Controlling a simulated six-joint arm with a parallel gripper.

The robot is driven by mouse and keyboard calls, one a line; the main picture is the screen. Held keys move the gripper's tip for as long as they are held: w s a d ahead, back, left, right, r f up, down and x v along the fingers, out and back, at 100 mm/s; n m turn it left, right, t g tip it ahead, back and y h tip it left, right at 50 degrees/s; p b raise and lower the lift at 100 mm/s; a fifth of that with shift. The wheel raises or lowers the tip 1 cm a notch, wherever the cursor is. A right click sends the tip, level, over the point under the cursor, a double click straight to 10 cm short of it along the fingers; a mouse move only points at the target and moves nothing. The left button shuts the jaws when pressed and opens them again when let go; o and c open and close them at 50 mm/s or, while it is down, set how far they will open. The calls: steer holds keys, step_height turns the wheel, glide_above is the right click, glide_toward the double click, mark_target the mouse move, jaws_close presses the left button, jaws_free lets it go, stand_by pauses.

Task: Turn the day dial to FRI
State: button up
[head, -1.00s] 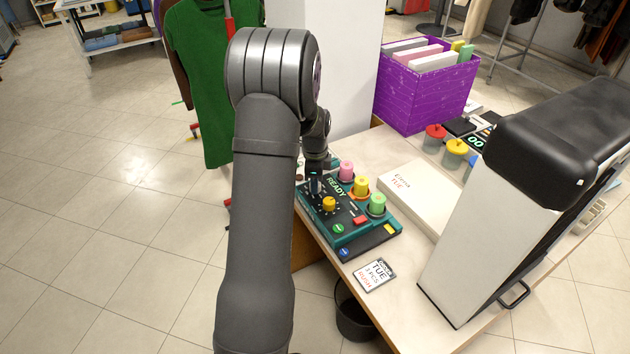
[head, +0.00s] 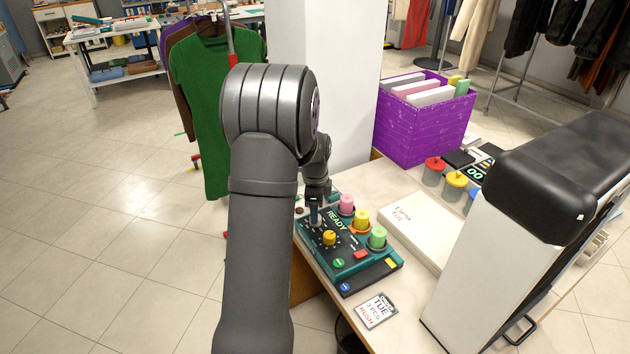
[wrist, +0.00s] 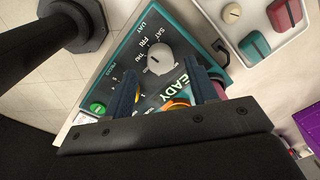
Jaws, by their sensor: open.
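The day dial (wrist: 160,57) is a pale grey round knob on a dark panel, with SAT, FRI and THU printed beside it and DAY farther out. A short dark mark shows on its top; I cannot tell surely which day it points at. My gripper (wrist: 165,74) is open, its two blue-grey fingers apart, with the dial showing between and just beyond the tips. Contact is not clear. In the head view my gripper (head: 315,208) is over the far left corner of the teal control box (head: 375,277), which reads READY and mostly hides the dial there.
A yellow knob (head: 330,237) and pink, yellow and green capped posts (head: 378,238) stand on the box near my gripper. A white box (head: 425,218), a TUE ticket (head: 376,311) and a purple crate (head: 420,135) are on the counter. A green garment (head: 215,110) hangs at left.

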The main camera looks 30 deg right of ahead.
step_height(320, 180, up, 15)
steer(key=shift+s+a+f, duration=0.15)
steer(key=shift+s+f, duration=0.05)
stand_by(0.5)
steer(key=f, duration=1.7)
steer(key=shift+w+f, duration=0.25)
steer(key=shift+f, duration=0.05)
steer(key=shift+d, duration=0.2)
steer(key=shift+r, duration=0.1)
